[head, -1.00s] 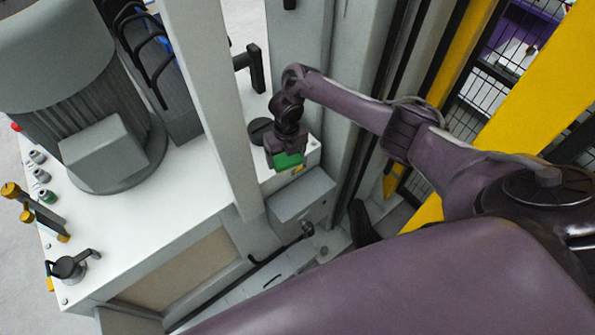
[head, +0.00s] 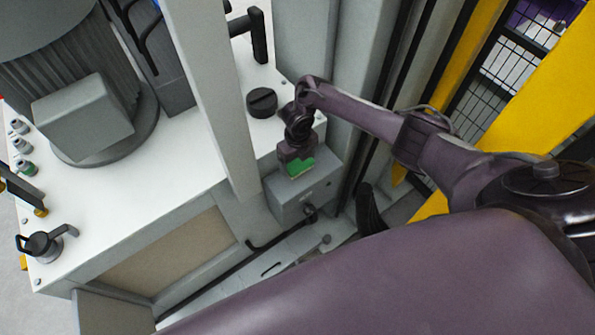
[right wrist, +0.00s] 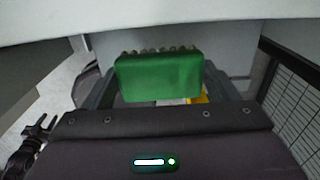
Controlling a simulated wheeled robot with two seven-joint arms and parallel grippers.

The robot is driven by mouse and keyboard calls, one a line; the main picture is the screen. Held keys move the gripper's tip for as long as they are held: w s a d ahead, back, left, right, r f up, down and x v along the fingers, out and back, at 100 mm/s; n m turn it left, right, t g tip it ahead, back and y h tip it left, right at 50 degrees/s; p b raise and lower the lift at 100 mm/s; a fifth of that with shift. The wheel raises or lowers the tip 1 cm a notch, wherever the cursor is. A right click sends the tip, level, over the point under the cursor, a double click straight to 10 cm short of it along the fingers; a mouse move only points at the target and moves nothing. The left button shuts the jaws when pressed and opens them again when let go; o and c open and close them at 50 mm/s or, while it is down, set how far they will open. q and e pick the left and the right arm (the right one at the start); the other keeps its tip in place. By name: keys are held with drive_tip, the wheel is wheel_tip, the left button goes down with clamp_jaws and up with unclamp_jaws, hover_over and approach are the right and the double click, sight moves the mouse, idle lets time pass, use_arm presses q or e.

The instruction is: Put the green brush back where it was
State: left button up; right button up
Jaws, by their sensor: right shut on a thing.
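The surface below the brush is mostly hidden by the brush and my gripper. My left gripper is not in view.
A grey box (head: 285,207) juts out beside the white cabinet top (head: 130,215). A black round cap (head: 262,102) and a black handle (head: 258,35) stand on the cabinet. A pale upright post (head: 212,90) rises close left. Yellow posts and mesh fence (head: 480,85) are at right.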

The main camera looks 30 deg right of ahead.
sight(297, 168)
wheel_tip(297, 168, down, 5)
drive_tip(key=b, duration=0.3)
drive_tip(key=shift+b, duration=0.3)
drive_tip(key=shift+r, duration=0.1)
drive_tip(key=o, duration=0.8)
wheel_tip(297, 168, up, 12)
drive_tip(key=p, duration=0.9)
drive_tip(key=shift+p, duration=0.4)
